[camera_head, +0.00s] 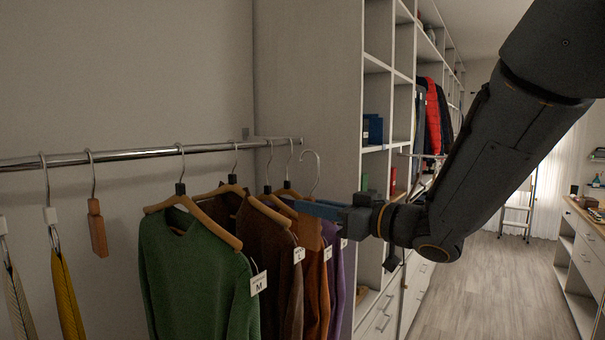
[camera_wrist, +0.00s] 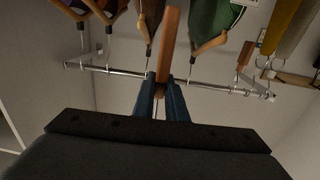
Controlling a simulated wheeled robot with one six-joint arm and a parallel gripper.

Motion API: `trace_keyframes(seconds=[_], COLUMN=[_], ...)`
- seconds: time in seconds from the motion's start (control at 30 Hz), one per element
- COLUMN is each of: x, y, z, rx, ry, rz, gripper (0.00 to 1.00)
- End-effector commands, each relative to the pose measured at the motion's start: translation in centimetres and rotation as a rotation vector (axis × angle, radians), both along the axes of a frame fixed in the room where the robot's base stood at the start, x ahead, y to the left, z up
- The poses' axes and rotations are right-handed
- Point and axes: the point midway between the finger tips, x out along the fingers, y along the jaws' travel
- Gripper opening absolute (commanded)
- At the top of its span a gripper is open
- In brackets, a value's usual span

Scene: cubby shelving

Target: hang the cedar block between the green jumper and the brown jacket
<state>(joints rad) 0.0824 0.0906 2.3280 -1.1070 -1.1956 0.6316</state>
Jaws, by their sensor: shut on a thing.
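My gripper (camera_head: 312,209), with blue fingers, is shut on a cedar block (camera_wrist: 169,45), a reddish-brown wooden bar. In the head view its silver hook (camera_head: 310,165) stands above the gripper, in front of the rail's right end; I cannot tell that it touches the rail. The green jumper (camera_head: 190,270) hangs on a wooden hanger with a tag marked M. The brown jacket (camera_head: 262,250) hangs just right of it. In the wrist view the green jumper (camera_wrist: 208,22) is right of the held block and brown cloth (camera_wrist: 152,12) is left of it.
The chrome rail (camera_head: 130,154) runs along the wall. Another wooden block (camera_head: 97,228) hangs left of the jumper, with a yellow tie (camera_head: 64,290) further left. Orange-brown and purple garments (camera_head: 337,270) hang at the right, near the shelf unit's side panel (camera_head: 310,70).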

Motion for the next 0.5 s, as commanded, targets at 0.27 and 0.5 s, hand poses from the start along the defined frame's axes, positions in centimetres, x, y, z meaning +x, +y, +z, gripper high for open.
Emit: trace_keyframes(seconds=[0.27, 0.5], x=[-2.2, -2.3], y=[2.2, 2.3], z=[4.6, 4.6], rx=[0.000, 0.000], ry=[0.000, 0.002], rz=[0.040, 0.041], gripper=[0.00, 0.00])
